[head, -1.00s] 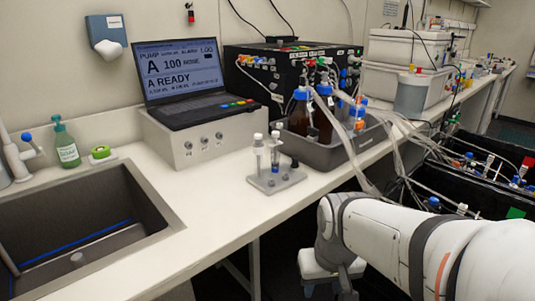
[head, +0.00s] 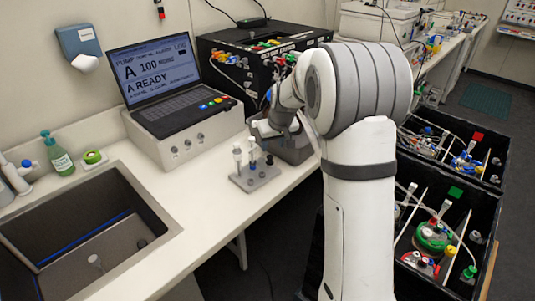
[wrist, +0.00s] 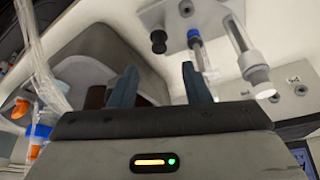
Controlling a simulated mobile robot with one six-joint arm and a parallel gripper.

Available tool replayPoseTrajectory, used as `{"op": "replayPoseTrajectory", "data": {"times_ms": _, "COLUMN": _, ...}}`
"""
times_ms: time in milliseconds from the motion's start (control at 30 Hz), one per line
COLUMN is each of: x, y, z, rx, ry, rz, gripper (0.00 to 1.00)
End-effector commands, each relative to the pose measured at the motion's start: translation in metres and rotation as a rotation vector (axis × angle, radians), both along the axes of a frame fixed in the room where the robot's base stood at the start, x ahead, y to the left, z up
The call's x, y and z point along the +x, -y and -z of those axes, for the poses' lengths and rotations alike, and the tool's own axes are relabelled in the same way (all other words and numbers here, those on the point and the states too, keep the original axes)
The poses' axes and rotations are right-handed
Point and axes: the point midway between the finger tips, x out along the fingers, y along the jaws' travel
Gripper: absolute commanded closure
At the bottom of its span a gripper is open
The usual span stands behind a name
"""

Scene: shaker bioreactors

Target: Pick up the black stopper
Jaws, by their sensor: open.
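The small black stopper (head: 269,159) stands at the right end of a grey rack (head: 248,182) on the white bench. In the wrist view the stopper (wrist: 158,42) shows above the gap between my fingers, beyond their tips. My gripper (head: 268,130) is close above and behind the rack in the head view. In the wrist view its two blue fingers are apart and my gripper (wrist: 158,78) is empty. The fingers appear clear of the stopper. The fingertips are hard to make out in the head view.
Two white-capped tubes stand in the rack beside the stopper, one with a blue part (wrist: 193,38). A grey tray (head: 292,150) is right of the rack, partly behind my arm. A pump box with laptop (head: 185,135) and a sink (head: 75,225) are left.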

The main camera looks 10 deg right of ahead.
Motion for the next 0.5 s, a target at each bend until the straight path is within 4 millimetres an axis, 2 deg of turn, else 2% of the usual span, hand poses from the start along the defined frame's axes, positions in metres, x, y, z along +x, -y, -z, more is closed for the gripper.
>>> {"op": "replayPoseTrajectory", "data": {"times_ms": 500, "x": 0.020, "y": -0.003, "z": 0.062, "rx": 0.000, "ry": -0.003, "rz": -0.001, "gripper": 0.57}}
